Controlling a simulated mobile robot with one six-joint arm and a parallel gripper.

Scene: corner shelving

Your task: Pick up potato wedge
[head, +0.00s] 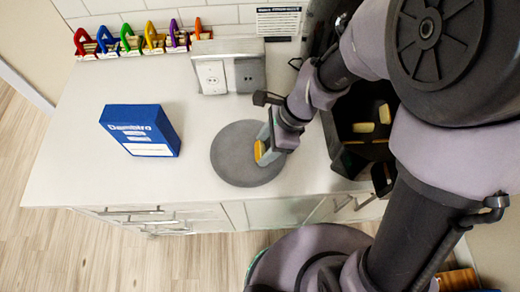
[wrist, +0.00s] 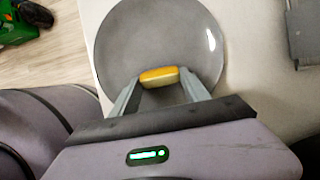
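A yellow potato wedge (wrist: 160,76) is between the fingertips of my gripper (wrist: 159,78). In the wrist view its two ends meet the fingertips, so the gripper looks shut on it. In the head view the wedge (head: 259,150) shows at the tip of my gripper (head: 262,149), over a round grey plate (head: 236,172). The plate also fills the upper middle of the wrist view (wrist: 120,45). I cannot tell whether the wedge touches the plate. Two more pale yellow wedges (head: 363,127) show in a dark container (head: 345,140) to the right.
The plate stands on a white counter (head: 95,165). A blue box (head: 141,130) lies left of the plate. Several coloured letter-like pieces (head: 130,40) line the wall. An outlet unit (head: 228,66) stands behind the plate.

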